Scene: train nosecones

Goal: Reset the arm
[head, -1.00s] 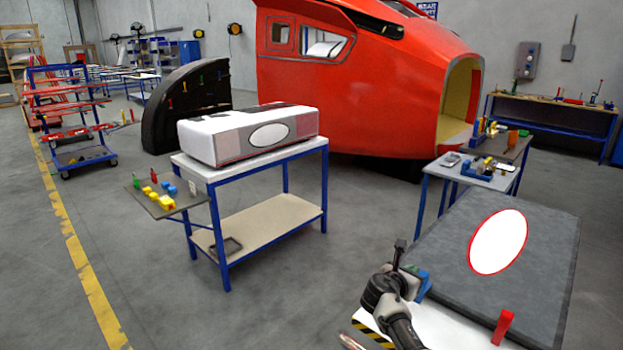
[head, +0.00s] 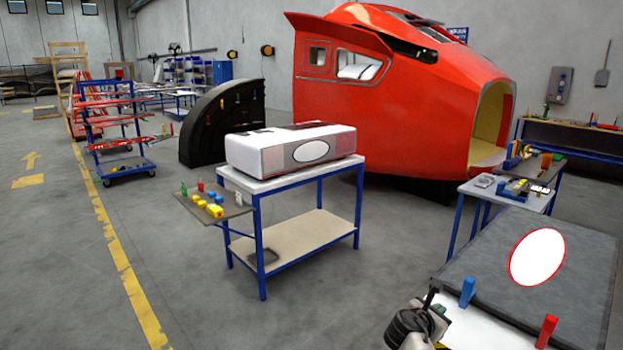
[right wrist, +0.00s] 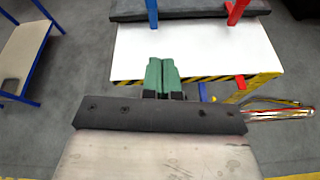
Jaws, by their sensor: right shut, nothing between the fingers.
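My right gripper (head: 432,296) shows at the lower edge of the head view, beside the near end of a white-topped work table (head: 482,328). In the right wrist view its two green fingers (right wrist: 163,72) are together with nothing between them, over the near edge of that table. My left gripper is in neither view. A blue clamp (head: 467,291) and a red clamp (head: 546,331) stand upright at the near edge of a grey panel (head: 500,275), apart from the gripper. The panel bears a white oval with a red rim (head: 537,257).
A blue-framed cart (head: 262,258) with a white and grey nose part (head: 290,148) stands at centre, its side tray (head: 235,206) holding small coloured pieces. A red train nosecone (head: 400,110) stands behind. Open floor (head: 190,260) lies left of the cart.

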